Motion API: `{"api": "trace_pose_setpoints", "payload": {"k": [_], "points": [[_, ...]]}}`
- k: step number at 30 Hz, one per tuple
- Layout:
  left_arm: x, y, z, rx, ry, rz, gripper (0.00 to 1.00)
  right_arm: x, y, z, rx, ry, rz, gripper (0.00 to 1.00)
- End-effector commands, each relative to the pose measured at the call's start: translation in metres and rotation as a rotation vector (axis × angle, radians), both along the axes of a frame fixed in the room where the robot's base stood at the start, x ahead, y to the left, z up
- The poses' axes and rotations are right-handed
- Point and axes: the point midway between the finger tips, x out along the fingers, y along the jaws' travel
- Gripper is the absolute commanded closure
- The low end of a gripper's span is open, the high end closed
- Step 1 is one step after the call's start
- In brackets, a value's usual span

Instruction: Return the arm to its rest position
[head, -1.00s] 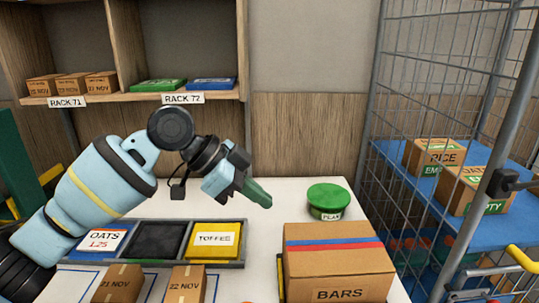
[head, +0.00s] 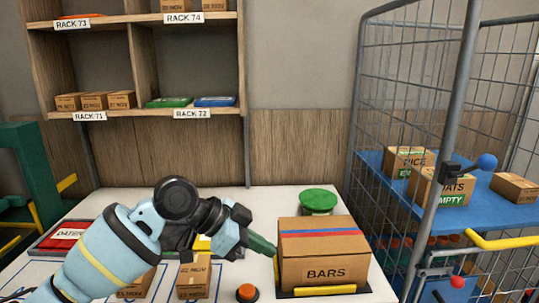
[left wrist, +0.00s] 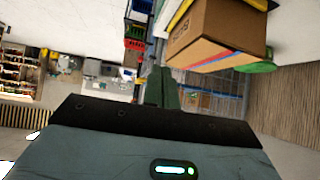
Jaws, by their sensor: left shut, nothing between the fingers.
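My left gripper (head: 268,249) is shut and empty in the head view. Its green fingers point right, just in front of the left side of the BARS box (head: 325,257) in the picture; I cannot tell whether they touch it. The left wrist view shows the closed fingers (left wrist: 161,88) from behind, with the brown box (left wrist: 215,35) beyond them at upper right. My left arm comes in from the lower left over the white table (head: 265,212). My right gripper is not in view.
An orange button (head: 247,292) is at the table's front. Small date-marked boxes (head: 194,278) and a tray of labels (head: 50,251) lie near my arm. A wire cage cart (head: 405,165) stands right; shelves (head: 130,108) hang behind.

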Motion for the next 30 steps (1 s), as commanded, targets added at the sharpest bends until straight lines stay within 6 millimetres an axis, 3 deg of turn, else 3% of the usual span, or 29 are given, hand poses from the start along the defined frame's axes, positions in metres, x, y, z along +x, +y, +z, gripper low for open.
{"api": "trace_pose_setpoints", "payload": {"k": [9,17,23,30], "points": [[-0.008,-0.008,-0.106,-0.133,0.079,0.212,1.0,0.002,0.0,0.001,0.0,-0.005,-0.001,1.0],[-0.033,0.005,-0.196,-0.222,0.135,0.449,1.0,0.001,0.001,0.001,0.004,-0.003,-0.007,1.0],[-0.067,0.028,-0.262,-0.252,0.167,0.64,1.0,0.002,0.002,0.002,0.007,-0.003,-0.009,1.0],[-0.129,0.069,-0.333,-0.234,0.18,0.866,1.0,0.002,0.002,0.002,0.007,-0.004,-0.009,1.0]]}}
